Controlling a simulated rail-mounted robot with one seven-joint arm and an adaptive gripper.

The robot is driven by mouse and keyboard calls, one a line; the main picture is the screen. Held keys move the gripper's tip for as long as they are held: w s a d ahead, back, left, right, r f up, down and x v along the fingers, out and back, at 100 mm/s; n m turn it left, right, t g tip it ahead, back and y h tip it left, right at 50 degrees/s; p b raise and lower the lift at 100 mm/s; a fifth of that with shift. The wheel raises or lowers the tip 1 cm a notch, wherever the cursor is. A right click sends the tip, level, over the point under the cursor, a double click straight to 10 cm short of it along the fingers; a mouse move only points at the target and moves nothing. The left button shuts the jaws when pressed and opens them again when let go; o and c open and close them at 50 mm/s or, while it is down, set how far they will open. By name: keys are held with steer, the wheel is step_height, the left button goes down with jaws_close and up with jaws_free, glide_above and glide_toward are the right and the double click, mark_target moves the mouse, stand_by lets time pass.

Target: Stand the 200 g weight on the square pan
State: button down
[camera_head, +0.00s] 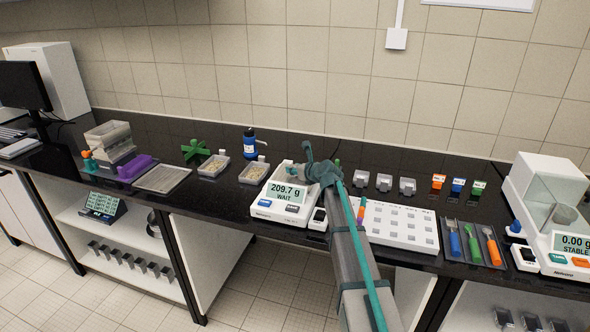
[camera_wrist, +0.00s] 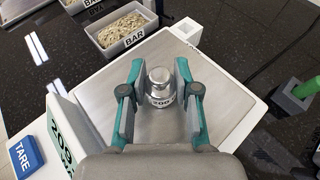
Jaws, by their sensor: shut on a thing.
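The 200 g weight (camera_wrist: 160,88) is a shiny metal cylinder with a knob, marked "200". It is upright between the fingers of my gripper (camera_wrist: 160,74), which is shut on it. Both are over the square pan (camera_wrist: 108,88), a bare metal plate on the white balance (camera_head: 281,208). The balance display reads 209.7 g and WAIT, so the pan appears to bear load. In the head view my gripper (camera_head: 320,172) is at the right part of the balance, and the weight is hidden behind it.
A tray of pale grains (camera_wrist: 122,28) marked BAR stands close behind the pan. A green-topped object (camera_wrist: 299,92) stands to the right. In the head view a white rack (camera_head: 400,222) lies right of my arm, and a blue bottle (camera_head: 249,143) stands behind the trays.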

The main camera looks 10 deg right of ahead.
steer(key=shift+f, duration=0.15)
steer(key=c, duration=0.8)
jaws_free()
steer(key=shift+c, duration=0.2)
steer(key=b+v, duration=0.2)
steer(key=v, duration=1)
steer(key=shift+a, duration=0.1)
